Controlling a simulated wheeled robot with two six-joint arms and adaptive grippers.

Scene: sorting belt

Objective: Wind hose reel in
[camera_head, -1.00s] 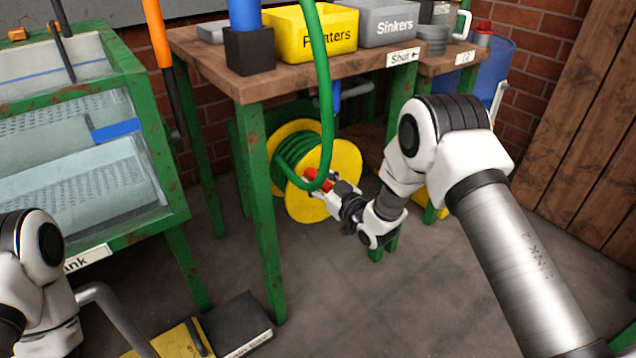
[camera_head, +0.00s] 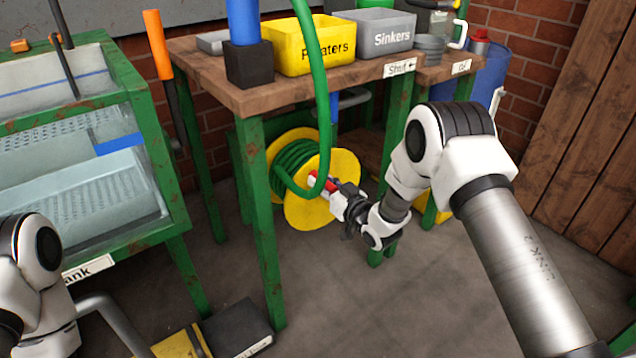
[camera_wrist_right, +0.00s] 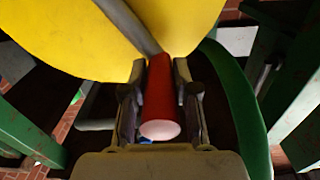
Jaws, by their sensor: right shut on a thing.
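The hose reel (camera_head: 338,168) has yellow side discs and green hose (camera_head: 292,155) wound between them, under the wooden bench. A loop of green hose runs up from it past the bench front. My right gripper (camera_head: 323,184) is at the reel's front face, shut on the red crank handle (camera_wrist_right: 161,95). The right wrist view shows the handle between both fingers, its pale end toward the camera, with a grey crank arm (camera_wrist_right: 128,22) crossing the yellow disc. My left arm shows at the lower left; its gripper is out of the picture.
The bench (camera_head: 240,100) carries a yellow Floaters bin (camera_head: 295,50) and a grey Sinkers bin (camera_head: 372,40). Its green legs (camera_head: 262,220) stand close around the reel. A green-framed tank (camera_head: 165,190) is at left. The floor at front right is clear.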

